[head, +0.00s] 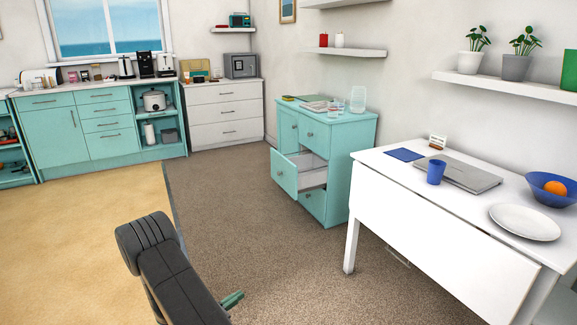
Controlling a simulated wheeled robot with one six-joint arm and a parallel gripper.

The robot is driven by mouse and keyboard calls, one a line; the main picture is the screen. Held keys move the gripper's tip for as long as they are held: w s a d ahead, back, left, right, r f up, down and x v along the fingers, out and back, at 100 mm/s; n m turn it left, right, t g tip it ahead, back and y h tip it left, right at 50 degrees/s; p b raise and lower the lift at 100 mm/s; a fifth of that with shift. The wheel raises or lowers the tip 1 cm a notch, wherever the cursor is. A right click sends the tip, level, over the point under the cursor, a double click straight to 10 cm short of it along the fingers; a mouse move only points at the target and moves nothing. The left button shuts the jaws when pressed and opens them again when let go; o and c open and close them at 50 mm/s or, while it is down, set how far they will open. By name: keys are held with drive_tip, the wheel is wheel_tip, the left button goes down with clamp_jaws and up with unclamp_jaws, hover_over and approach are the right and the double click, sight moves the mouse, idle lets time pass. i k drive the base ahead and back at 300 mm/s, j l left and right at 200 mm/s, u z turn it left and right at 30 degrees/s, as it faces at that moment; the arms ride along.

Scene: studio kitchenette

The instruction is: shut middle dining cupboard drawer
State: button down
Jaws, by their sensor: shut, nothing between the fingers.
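The teal dining cupboard (345,165) stands against the wall right of centre in the head view. Its middle drawer (284,175) is pulled well out, showing a pale, seemingly empty inside. The drawer above (313,135) and the front below (312,203) look flush. My gripper (234,299) shows only as a small teal tip beside my dark arm at the bottom. It is shut and empty, apart from the drawer and nearer to the camera. The rest of it is hidden behind the arm.
A white table (400,190) with a laptop (458,175), blue cup (436,171), plate (525,222) and bowl (552,187) is at the right. The carpet (240,220) before the drawer is clear.

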sight(302, 168)
drive_tip(key=i+j+z, duration=0.35)
drive_tip(key=i+j, duration=0.6)
drive_tip(key=i, duration=0.45)
drive_tip(key=i+j+z, duration=0.35)
drive_tip(key=i+j, duration=0.9)
